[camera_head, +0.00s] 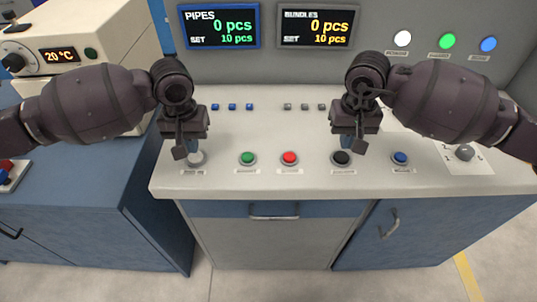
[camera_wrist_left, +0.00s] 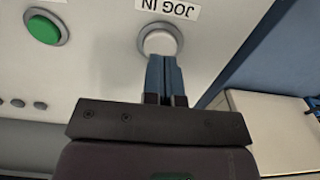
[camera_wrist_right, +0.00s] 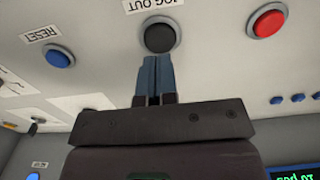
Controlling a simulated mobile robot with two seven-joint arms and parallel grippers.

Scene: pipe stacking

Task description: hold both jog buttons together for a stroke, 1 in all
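The white jog-in button (camera_head: 197,158) is at the left of the console panel, and it also shows in the left wrist view (camera_wrist_left: 160,41). My left gripper (camera_head: 183,150) is above it, fingers shut together, tips at the button's near edge in the wrist view. The black jog-out button (camera_head: 341,158) is right of the middle and also shows in the right wrist view (camera_wrist_right: 160,36). My right gripper (camera_head: 356,143) is above it, fingers shut together, tips overlapping its edge in the wrist view. Whether either tip touches its button, or either button is pressed, I cannot tell.
A green button (camera_head: 247,158) and a red button (camera_head: 290,158) sit between the jog buttons. A blue reset button (camera_head: 400,158) and a rotary knob (camera_head: 464,152) are to the right. Displays read pipes 0 (camera_head: 219,25) and bundles 0 (camera_head: 317,25). A beige instrument (camera_head: 110,40) stands left.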

